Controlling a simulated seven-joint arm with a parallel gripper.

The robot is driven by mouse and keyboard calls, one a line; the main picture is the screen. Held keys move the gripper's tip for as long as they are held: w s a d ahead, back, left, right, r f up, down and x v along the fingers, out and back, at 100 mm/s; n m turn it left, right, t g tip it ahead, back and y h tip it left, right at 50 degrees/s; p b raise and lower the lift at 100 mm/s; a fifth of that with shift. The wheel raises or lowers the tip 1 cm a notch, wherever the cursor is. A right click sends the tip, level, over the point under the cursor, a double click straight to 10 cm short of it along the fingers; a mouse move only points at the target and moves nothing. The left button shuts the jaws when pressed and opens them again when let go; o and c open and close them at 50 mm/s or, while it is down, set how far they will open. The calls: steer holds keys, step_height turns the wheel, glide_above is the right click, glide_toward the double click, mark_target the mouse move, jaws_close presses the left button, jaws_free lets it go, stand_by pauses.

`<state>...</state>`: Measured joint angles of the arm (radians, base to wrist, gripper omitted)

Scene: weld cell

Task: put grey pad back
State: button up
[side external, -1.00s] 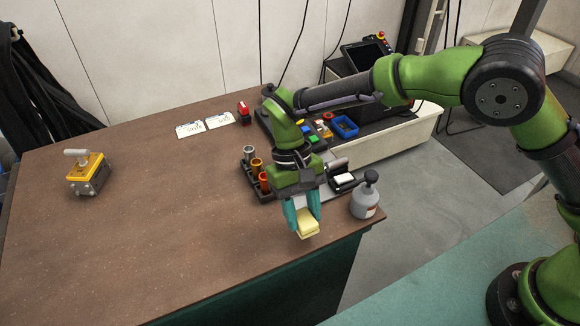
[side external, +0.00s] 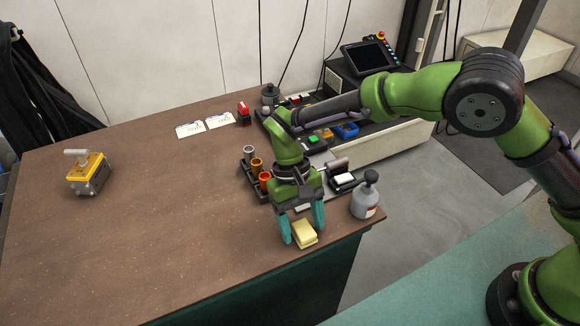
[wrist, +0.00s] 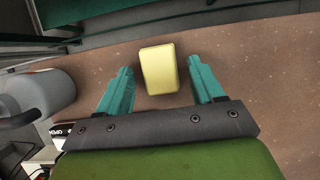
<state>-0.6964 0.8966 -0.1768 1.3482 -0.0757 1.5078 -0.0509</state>
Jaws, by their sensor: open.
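A yellow block-like pad (side external: 304,234) lies on the brown table near its front right edge. In the wrist view the yellow pad (wrist: 159,69) shows between and slightly beyond the two teal fingers, with a gap on each side. My gripper (side external: 303,238) is open around it, and the fingers do not grip it. The gripper also shows in the wrist view (wrist: 160,75). I cannot make out a clearly grey pad; a black tray (side external: 333,186) right of the gripper holds a whitish pad (side external: 344,179).
A grey spray bottle (side external: 365,196) stands close right of my gripper. A rack with several cups (side external: 257,165) stands behind it to the left. Cards (side external: 205,125) lie at the back. A yellow-topped block with a handle (side external: 88,173) is far left. The table's middle is clear.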

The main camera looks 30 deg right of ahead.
steer(key=shift+r, duration=0.15)
steer(key=w+d+r+t+y, duration=0.1)
steer(key=w+d+r, duration=0.15)
steer(key=r, duration=0.55)
steer(key=w+d+r, duration=0.2)
steer(key=d+r, duration=0.1)
steer(key=r, duration=0.6)
steer(key=s+d+r+m+t+y, duration=0.2)
steer(key=s+d+r+t, duration=0.15)
steer(key=d+r, duration=0.45)
steer(key=s+d+f+m+t+h, duration=0.1)
steer(key=s+d+m+t, duration=0.1)
steer(key=s+d+t, duration=0.5)
steer(key=shift+s+d+f, duration=0.2)
steer(key=shift+s+d, duration=2.3)
steer(key=shift+s, duration=0.5)
